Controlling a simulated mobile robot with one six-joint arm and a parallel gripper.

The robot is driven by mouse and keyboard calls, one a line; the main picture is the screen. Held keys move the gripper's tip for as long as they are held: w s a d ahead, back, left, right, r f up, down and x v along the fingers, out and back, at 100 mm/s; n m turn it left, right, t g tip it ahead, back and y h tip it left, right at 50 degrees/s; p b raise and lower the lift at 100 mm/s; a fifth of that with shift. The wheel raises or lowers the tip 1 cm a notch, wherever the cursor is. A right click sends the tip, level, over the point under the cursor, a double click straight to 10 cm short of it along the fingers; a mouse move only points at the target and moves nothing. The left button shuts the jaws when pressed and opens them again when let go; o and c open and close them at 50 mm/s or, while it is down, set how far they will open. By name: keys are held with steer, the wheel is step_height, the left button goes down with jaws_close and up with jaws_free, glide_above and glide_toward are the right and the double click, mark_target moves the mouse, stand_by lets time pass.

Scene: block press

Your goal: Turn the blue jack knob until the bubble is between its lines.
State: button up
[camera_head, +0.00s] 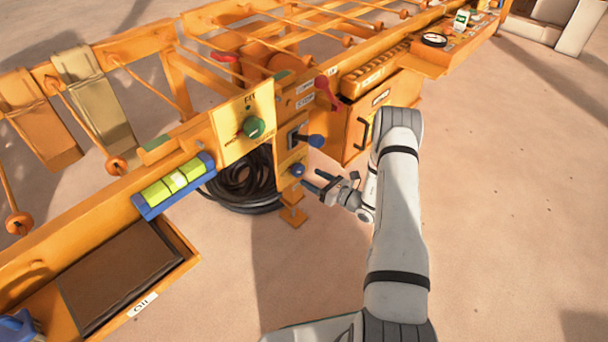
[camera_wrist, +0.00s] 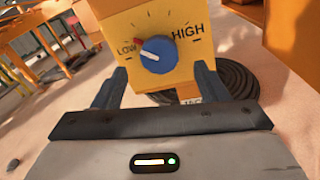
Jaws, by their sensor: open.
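The blue jack knob (camera_head: 298,170) sits on a small yellow-orange box at the machine's front edge. In the wrist view the blue knob (camera_wrist: 158,55) shows a white pointer line aimed left and slightly up, toward the LOW side of the dial. The spirit level (camera_head: 173,188) has a blue frame and a yellow-green vial; a paler patch shows near its middle, but I cannot tell where the bubble lies against the lines. My gripper (camera_head: 313,181) is open and empty, just right of the knob. In the wrist view its fingers (camera_wrist: 158,84) stand either side of the knob, apparently without touching it.
A blue-ended lever (camera_head: 315,141) and a red handle (camera_head: 323,86) stick out above the knob. A green knob (camera_head: 253,128) is on a panel to the left. A dark coiled hose (camera_head: 243,188) lies below. Open floor is to the right.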

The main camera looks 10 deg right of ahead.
mark_target(301, 172)
steer(key=b+x, duration=0.1)
steer(key=x, duration=0.4)
steer(key=shift+w+a, duration=0.1)
steer(key=c, duration=1)
steer(key=shift+o, duration=0.2)
steer(key=shift+n+b, duration=0.3)
steer(key=shift+n, duration=0.7)
steer(key=o, duration=1)
steer(key=shift+c, duration=0.2)
